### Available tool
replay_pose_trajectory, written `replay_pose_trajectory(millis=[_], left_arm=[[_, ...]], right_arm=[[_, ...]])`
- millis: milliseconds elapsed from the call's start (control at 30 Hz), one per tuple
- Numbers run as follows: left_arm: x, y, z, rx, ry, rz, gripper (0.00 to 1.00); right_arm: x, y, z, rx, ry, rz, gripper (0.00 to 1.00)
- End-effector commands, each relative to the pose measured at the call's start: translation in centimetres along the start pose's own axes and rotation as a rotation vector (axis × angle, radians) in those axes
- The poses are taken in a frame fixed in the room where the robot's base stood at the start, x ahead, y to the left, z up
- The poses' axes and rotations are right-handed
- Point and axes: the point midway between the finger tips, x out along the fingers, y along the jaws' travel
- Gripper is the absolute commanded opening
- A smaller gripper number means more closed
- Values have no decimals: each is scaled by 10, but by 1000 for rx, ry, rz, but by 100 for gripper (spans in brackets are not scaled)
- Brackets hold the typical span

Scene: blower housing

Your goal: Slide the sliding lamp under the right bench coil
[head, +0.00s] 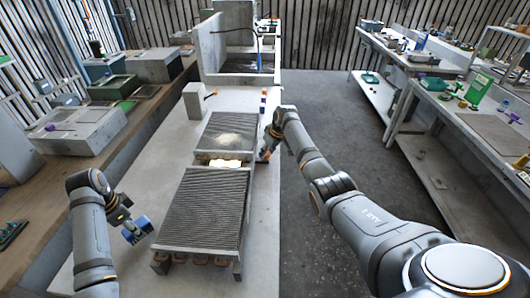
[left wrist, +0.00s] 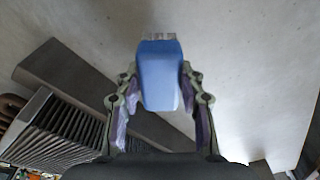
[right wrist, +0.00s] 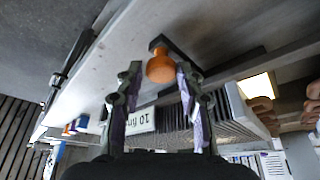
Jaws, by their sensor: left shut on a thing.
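Two finned coils lie on the bench, a near one (head: 203,210) and a far one (head: 228,135); which is the right bench coil I cannot tell. The lamp's bright glow (head: 225,163) shows in the gap between them. A lit panel (right wrist: 258,87) also shows in the right wrist view. My right gripper (head: 265,155) is beside the coils' right side. In its wrist view an orange knob (right wrist: 161,67) on a dark bar lies between its open fingertips (right wrist: 159,72). My left gripper (left wrist: 157,88) is shut on a blue tool (left wrist: 160,75) with a grey toothed tip, left of the near coil.
A small grey block (head: 195,100) stands left of the far coil. A large open grey box (head: 237,60) is at the bench's far end. A label reading "10 fin" (right wrist: 140,122) shows in the right wrist view. Bare bench top lies left of the coils.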

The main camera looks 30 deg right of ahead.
Motion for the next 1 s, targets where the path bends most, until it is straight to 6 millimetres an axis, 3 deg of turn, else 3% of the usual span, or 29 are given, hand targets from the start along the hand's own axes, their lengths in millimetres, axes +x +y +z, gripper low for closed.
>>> replay_pose_trajectory(millis=[100,467,567,800,1000], left_arm=[[0,0,0,0,0,0,9],[0,0,0,0,0,0,9],[0,0,0,0,0,0,9],[0,0,0,0,0,0,9],[0,0,0,0,0,0,9]], right_arm=[[0,0,0,0,1,-1,53],[-7,0,-1,0,2,0,53],[-22,0,-1,-2,4,1,53],[-82,1,0,-2,4,2,53],[-113,0,0,-1,2,0,53]])
